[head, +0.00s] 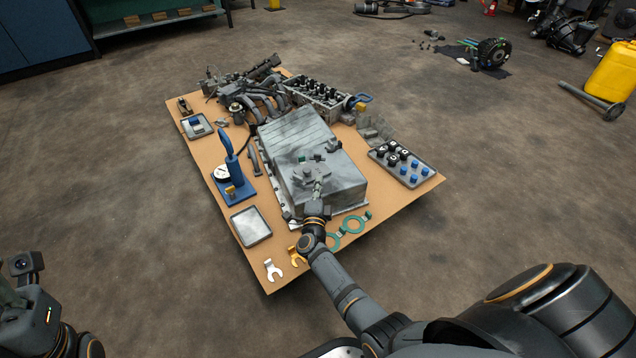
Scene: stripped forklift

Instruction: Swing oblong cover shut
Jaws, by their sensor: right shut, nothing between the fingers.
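A large grey metal box (300,138) lies on the brown board, its long side running away from me. On its near top face is a small grey oblong plate (312,173), which looks like the cover. Whether it stands raised or lies flat is too small to tell. My right gripper (318,190) is shut and empty over the near part of the box, close to the plate. My gripper and wrist hide part of the box's near edge. Only part of my left arm shows at the lower left, with no fingers visible.
The floor around is mostly clear.

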